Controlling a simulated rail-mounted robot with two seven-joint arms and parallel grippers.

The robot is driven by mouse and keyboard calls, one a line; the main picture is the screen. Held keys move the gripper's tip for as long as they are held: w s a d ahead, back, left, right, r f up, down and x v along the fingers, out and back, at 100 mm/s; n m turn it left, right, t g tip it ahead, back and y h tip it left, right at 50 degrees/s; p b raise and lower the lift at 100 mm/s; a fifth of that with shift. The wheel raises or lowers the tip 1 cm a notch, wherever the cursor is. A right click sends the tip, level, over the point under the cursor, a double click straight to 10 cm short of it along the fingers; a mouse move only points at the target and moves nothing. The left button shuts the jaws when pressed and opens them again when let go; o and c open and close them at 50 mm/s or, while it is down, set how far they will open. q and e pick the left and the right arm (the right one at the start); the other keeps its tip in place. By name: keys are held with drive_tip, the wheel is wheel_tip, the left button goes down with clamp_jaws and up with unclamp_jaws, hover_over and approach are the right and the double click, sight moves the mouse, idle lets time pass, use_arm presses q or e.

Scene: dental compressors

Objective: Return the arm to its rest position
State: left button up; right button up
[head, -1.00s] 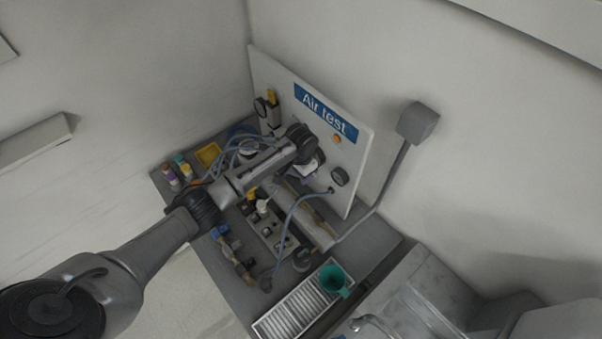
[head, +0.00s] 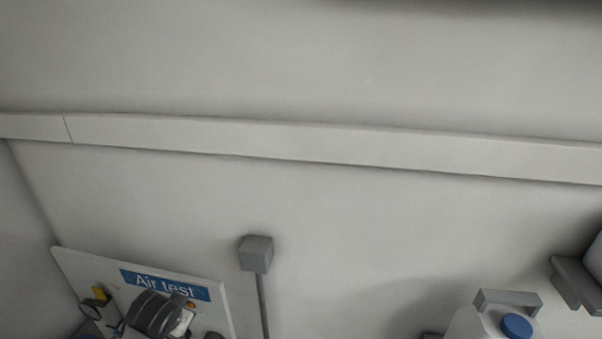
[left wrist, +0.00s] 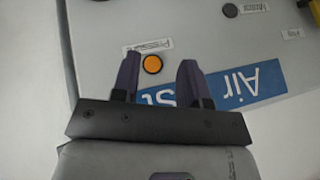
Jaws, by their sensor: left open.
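My left gripper (left wrist: 160,80) shows in the left wrist view with its two dark fingers apart and nothing between them but the panel behind. It faces the white "Air test" panel (left wrist: 200,45), near an orange button (left wrist: 152,64) and the blue sign (left wrist: 250,82). In the head view, part of my left arm (head: 155,315) is at the bottom left, in front of the same panel (head: 75,265). The gripper's fingers cannot be made out there. My right gripper is in neither view.
A grey wall box (head: 256,253) with a pipe stands right of the panel. A pale rail (head: 300,142) runs along the wall. A white container with a blue cap (head: 516,326) is at the lower right, near a grey bracket (head: 575,280). The bench is out of view.

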use_arm(q)
drive_tip(key=s+d+r+t+h+p, duration=0.1)
drive_tip(key=s+d+r+t+p, duration=0.2)
drive_tip(key=s, duration=0.4)
drive_tip(key=s+d+r+p, duration=0.1)
drive_tip(key=s+d+r, duration=0.25)
drive_tip(key=s, duration=0.25)
drive_tip(key=s+d+f+n+g+p, duration=0.1)
drive_tip(key=s+f, duration=0.4)
drive_tip(key=s, duration=0.8)
drive_tip(key=s+d+f+g+h+p, duration=0.1)
drive_tip(key=s+f+g+p, duration=0.3)
drive_tip(key=s, duration=1)
wheel_tip(320, 180, down, 2)
drive_tip(key=shift+d+f+n+g, duration=0.2)
drive_tip(key=shift+n+g, duration=0.2)
drive_tip(key=shift+g, duration=0.1)
drive_tip(key=shift+w, duration=0.1)
